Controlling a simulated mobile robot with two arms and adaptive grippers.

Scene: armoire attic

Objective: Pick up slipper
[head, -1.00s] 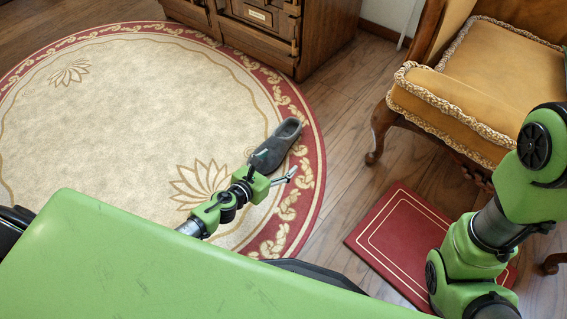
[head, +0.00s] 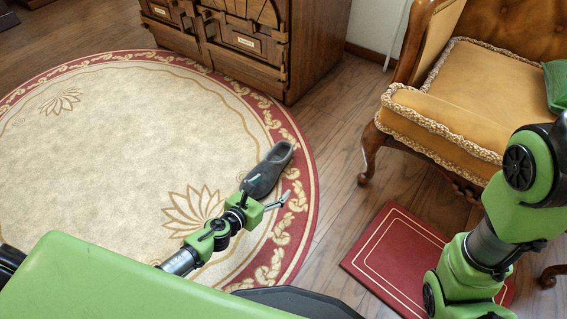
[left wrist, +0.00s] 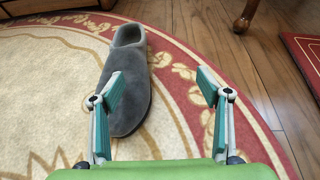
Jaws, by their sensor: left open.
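A grey slipper (head: 267,171) lies on the round rug, near its right edge, with its opening toward the far right. My left gripper (head: 268,192) is at the slipper's near end in the head view, its fingers spread apart. In the left wrist view the slipper (left wrist: 127,85) lies ahead and toward the left finger, its toe nearest me. The left gripper (left wrist: 160,90) is open and empty there, and the left finger overlaps the slipper's toe in the picture. I cannot tell whether they touch. My right arm shows at the right, but its gripper is out of view.
The cream and red round rug (head: 120,140) covers the left floor. A wooden cabinet (head: 245,50) stands at the back. A mustard chair (head: 440,115) stands at the right, with a red mat (head: 395,255) in front. Bare wooden floor lies between rug and chair.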

